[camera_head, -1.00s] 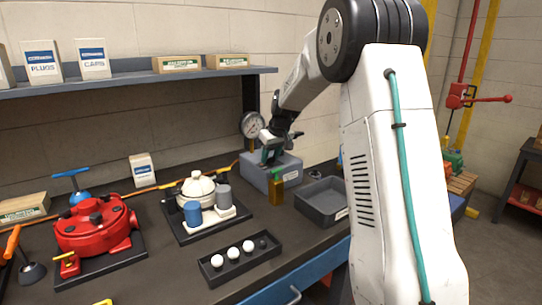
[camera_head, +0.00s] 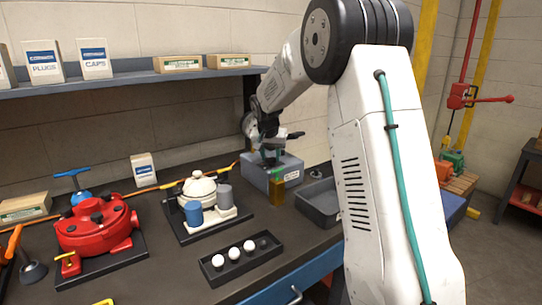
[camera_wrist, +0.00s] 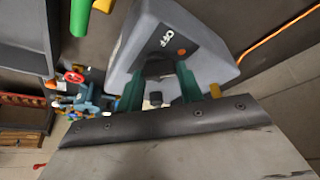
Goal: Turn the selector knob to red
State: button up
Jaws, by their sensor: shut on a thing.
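The selector box (camera_head: 284,174) is a blue-grey box with a pale label on its front, standing on the bench below my gripper (camera_head: 270,154). In the wrist view the top of the box (camera_wrist: 212,52) shows a dark plate with the word OFF and an orange-red dot. The dark selector knob (camera_wrist: 158,68) stands between the green fingers of my gripper (camera_wrist: 160,88), which are shut on it. Which mark the knob points to cannot be told. In the head view the knob is hidden by my gripper.
A grey open bin (camera_head: 320,203) stands right of the box, and an amber block (camera_head: 277,192) is in front of it. A black tray (camera_head: 240,258) with several white balls lies nearer. A red motor (camera_head: 95,224) is at left.

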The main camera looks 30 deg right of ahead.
jog(key=m, duration=0.2)
jog(key=m+g+h, duration=0.1)
jog(key=m, duration=0.1)
jog(key=shift+w+m, duration=0.2)
jog(key=shift+m, duration=0.1)
jog(key=m+g, duration=0.1)
jog(key=m, duration=0.1)
jog(key=m+g, duration=0.1)
jog(key=m, duration=0.1)
jog(key=shift+w+h, duration=0.1)
jog(key=shift+h, duration=0.2)
jog(key=shift+m, duration=0.3)
jog(key=o, duration=1)
jog(key=shift+r, duration=0.1)
jog(key=v, duration=0.7)
jog(key=shift+a+r, duration=0.1)
jog(key=shift+r, duration=0.25)
